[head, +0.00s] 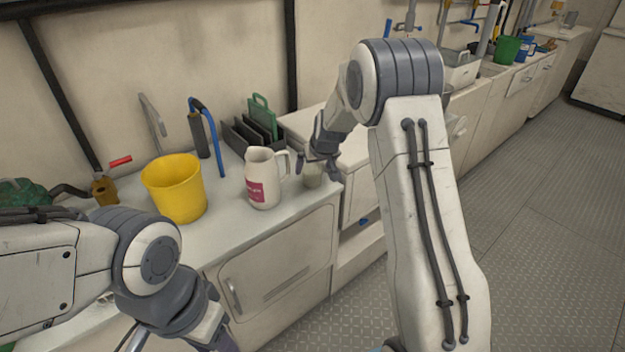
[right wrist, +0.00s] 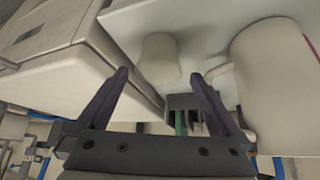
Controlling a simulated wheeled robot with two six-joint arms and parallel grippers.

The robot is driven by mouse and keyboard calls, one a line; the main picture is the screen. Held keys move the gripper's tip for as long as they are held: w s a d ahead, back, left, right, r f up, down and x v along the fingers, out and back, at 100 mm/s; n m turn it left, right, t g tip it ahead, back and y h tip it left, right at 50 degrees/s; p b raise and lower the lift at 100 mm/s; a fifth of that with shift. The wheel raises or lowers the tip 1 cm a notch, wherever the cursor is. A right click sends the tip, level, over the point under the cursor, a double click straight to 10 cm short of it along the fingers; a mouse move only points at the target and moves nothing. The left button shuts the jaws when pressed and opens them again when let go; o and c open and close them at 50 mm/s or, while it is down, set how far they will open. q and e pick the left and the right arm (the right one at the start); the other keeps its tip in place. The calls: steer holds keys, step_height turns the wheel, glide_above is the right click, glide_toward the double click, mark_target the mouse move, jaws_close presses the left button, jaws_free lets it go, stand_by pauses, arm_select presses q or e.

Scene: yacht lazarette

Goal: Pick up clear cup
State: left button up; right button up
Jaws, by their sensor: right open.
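The clear cup (head: 312,177) stands on the white counter near its front right corner, just right of a white pitcher, and my right gripper partly covers it. My right gripper (head: 319,161) is open and is at the cup in the head view. In the right wrist view the cup (right wrist: 159,57) shows as a pale, translucent shape just beyond and between the open fingertips (right wrist: 159,77). Nothing is held between the fingers. My left gripper (head: 212,332) is low at the bottom edge, its fingers mostly cut off.
The white pitcher (head: 262,180) with a pink label stands close left of the cup; it also shows in the right wrist view (right wrist: 275,85). A yellow bucket (head: 175,190) stands farther left. A dark rack (head: 250,135) with green boards is behind. The counter front is clear.

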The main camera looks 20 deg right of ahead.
mark_target(312, 172)
steer(key=x, duration=0.5)
steer(key=shift+f, duration=0.15)
steer(key=shift+c, duration=0.3)
steer(key=c, duration=1.2)
